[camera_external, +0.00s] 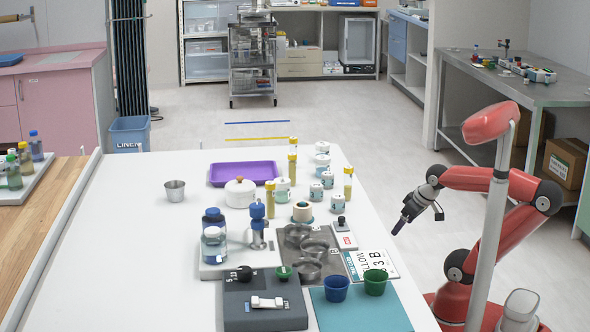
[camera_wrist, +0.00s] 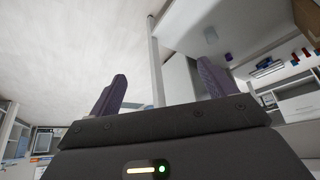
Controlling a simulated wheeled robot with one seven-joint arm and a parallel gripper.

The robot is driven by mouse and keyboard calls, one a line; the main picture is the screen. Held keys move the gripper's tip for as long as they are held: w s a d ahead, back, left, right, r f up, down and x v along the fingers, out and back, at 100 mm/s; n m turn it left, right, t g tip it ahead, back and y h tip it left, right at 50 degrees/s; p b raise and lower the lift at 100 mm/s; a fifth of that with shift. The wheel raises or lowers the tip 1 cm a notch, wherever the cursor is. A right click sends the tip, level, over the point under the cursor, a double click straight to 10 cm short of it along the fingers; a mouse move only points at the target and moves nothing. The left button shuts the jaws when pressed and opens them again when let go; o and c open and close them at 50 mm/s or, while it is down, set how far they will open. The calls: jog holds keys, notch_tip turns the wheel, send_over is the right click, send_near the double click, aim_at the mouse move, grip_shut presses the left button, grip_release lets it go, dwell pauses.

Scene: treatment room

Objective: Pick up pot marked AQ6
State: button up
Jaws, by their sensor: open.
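Several small white pots with teal marks stand in a cluster on the white table, such as one at the back (camera_external: 322,147) and one nearer the front (camera_external: 338,203). Their lettering is too small to read, so I cannot tell which is AQ6. A larger lidded white pot (camera_external: 240,192) stands to their left, with no readable mark. My gripper (camera_external: 397,230) is off the table's right edge, pointing down and left, apart from all pots. In the wrist view my gripper (camera_wrist: 162,78) has its two purple fingers spread and nothing between them.
Tall yellow-filled tubes (camera_external: 348,184) stand among the small pots. A purple tray (camera_external: 217,176) lies behind. Metal bowls (camera_external: 313,249), a lettered card (camera_external: 372,264), blue (camera_external: 336,289) and green (camera_external: 375,282) cups occupy the front right. The table's left side is mostly clear.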

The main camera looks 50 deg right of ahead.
jog(key=shift+c, duration=1.4)
